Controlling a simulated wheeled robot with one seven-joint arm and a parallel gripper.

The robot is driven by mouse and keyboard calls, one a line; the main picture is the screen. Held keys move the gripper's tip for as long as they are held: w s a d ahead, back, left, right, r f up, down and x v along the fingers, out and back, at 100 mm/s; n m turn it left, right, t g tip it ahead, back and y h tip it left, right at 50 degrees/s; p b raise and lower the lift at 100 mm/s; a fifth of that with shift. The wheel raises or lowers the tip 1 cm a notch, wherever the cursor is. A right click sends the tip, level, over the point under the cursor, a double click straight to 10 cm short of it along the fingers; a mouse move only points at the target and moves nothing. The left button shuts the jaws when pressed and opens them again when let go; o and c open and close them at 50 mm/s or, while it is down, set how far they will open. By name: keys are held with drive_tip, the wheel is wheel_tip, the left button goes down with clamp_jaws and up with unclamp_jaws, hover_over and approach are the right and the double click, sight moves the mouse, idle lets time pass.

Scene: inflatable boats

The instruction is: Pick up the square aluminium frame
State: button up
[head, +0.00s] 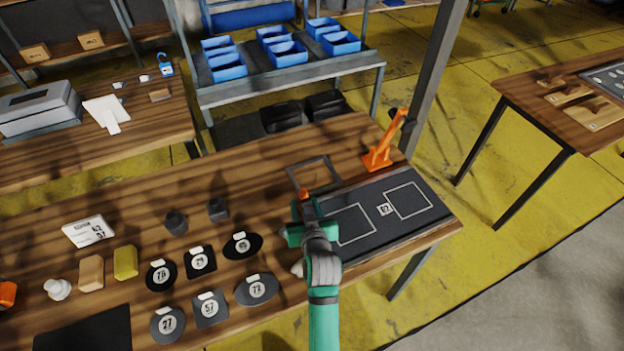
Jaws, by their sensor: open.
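The square aluminium frame (306,163) is a thin grey open square. It lies flat on the wooden table, behind the left end of the dark mat. The table's wood shows through its middle. My gripper (304,197) is at the end of my green and grey arm, in front of the frame's near side, and hides part of that side. The jaws are open and nothing shows between them. I cannot tell how high the gripper is above the table.
The dark mat (372,218) with white outlines is at right. An orange stand (383,150) rises behind it. Several black numbered patches (242,246), two dark blocks (218,209), a yellow sponge (125,263) and a white card (89,231) lie to the left. Table behind the blocks is clear.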

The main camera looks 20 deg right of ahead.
sight(305, 194)
drive_tip(key=x, duration=0.4)
drive_tip(key=shift+w+d, duration=0.3)
drive_tip(key=shift+d, duration=0.15)
drive_tip(key=shift+w+d+f, duration=0.1)
drive_tip(key=shift+w, duration=0.25)
drive_tip(key=c, duration=0.8)
drive_tip(key=shift+s, duration=0.1)
clamp_jaws()
